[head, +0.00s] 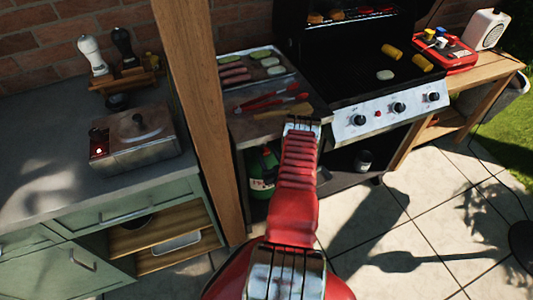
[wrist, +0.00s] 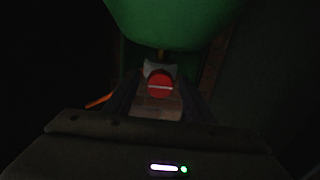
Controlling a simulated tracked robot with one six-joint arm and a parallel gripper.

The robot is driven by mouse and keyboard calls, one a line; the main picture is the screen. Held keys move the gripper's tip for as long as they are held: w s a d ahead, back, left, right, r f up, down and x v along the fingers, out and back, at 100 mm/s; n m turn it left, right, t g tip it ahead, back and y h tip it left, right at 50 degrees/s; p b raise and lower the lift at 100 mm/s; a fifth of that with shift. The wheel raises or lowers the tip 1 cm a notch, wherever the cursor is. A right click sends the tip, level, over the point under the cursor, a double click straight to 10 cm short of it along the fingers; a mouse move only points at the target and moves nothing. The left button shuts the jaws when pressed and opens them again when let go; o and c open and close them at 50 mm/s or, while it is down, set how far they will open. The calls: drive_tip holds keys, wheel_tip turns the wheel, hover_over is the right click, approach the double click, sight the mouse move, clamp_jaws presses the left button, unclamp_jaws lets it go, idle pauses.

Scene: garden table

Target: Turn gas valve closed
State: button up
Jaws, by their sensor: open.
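The gas bottle (head: 262,172) is green with a pale label. It stands in the cabinet under the grill's left side shelf, partly hidden by my arm. Its green body (wrist: 175,20) fills the top of the dark wrist view. The gas valve (wrist: 161,83) is a round red knob with a pale bar lying across it, roughly level in the picture. My gripper (wrist: 160,97) is open, with its dark fingers to the left and right of the knob. I cannot tell whether they touch it. In the head view my gripper is hidden behind my arm.
The grill (head: 390,107) with knobs on its front stands above and to the right. A wooden post (head: 195,100) rises close to my arm's left. A green counter (head: 50,165) carries a metal box (head: 133,150). The paved floor at right is mostly clear.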

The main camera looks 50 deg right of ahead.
drive_tip(key=v, duration=1.2)
drive_tip(key=shift+s+a, duration=0.15)
drive_tip(key=shift+s, duration=0.2)
drive_tip(key=shift+f, duration=0.15)
